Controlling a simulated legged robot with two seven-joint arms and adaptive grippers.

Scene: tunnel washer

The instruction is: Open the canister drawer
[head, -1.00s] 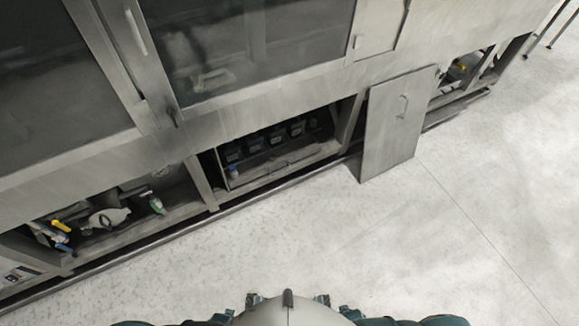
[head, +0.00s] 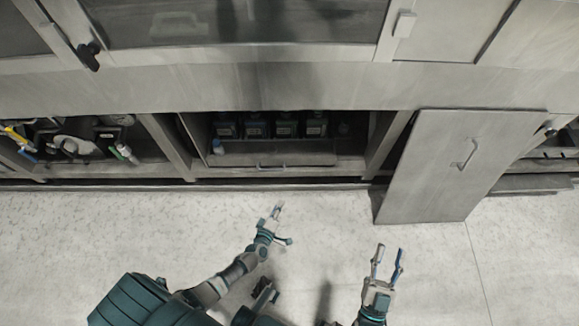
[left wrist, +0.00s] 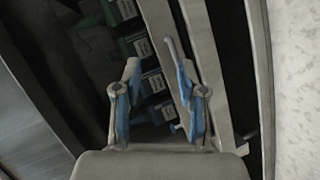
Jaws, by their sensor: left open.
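The canister drawer (head: 305,158) sits low in the machine's open bay, its front running across the opening. A thin bar handle (head: 272,167) is on its front. Several dark canisters (head: 256,126) with labels stand in a row inside; they also show in the left wrist view (left wrist: 153,82). My left gripper (head: 284,222) is open and empty over the floor in front of the drawer, apart from the handle. In the left wrist view its fingers (left wrist: 150,62) are spread with the drawer beyond. My right gripper (head: 388,252) is open and empty, further right, before the door panel.
A grey door panel (head: 445,165) with a handle stands out at the right of the bay. An open bay with valves and hoses (head: 75,145) lies at the left. A low rail (head: 110,186) runs along the floor edge. The pale floor (head: 100,235) in front is clear.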

